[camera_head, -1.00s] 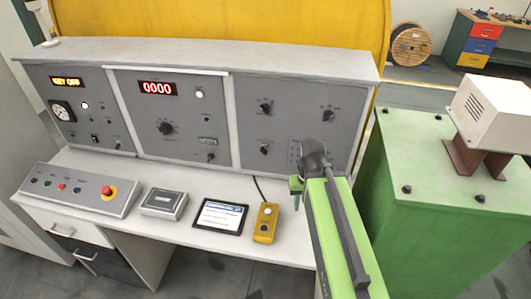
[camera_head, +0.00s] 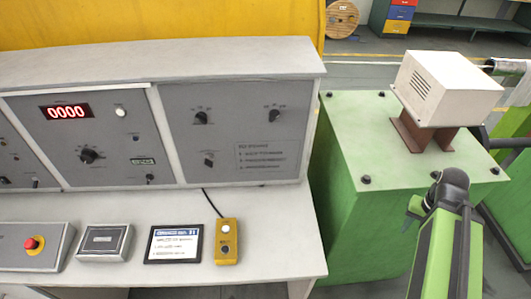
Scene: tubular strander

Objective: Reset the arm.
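My gripper (camera_head: 413,212) is partly in view at the lower right, at the end of my green and black arm. It is in front of the green machine housing, well to the right of the control desk, and touches nothing that I can see. The arm link hides most of it, so whether its fingers are open or shut does not show. No held object is visible.
The control desk (camera_head: 290,225) fills the left. On it are a yellow pendant (camera_head: 227,241), a tablet (camera_head: 173,245), a grey box (camera_head: 104,242) and a red emergency button (camera_head: 34,244). A green housing (camera_head: 345,150) carries a white motor box (camera_head: 450,88).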

